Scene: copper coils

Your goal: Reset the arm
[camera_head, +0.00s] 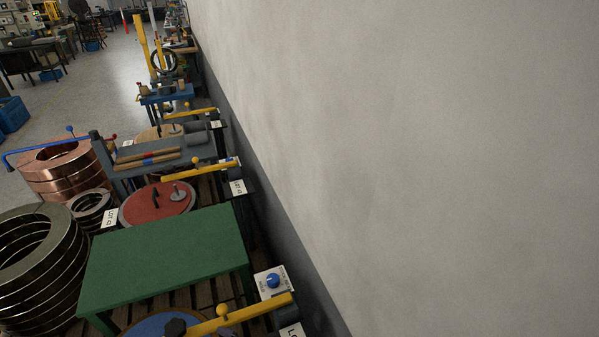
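Neither of my grippers shows in the head view. Several yellow lever arms with round yellow knobs stick out from posts along the wall. The nearest yellow arm (250,311) lies at the bottom edge, above a blue disc (150,325) that is partly cut off. A second yellow arm (205,171) reaches over a red disc (142,207), and a third yellow arm (188,114) is farther back. I cannot tell which arm the task means. A white plate with a blue knob (272,281) sits near the nearest arm.
A green table (165,258) stands in front. Dark metal coils (40,262) and copper coils (65,174) stand at the left. A grey shelf (150,158) holds wooden-handled rods. A bare wall (410,150) fills the right. Open floor (95,85) lies at the back left.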

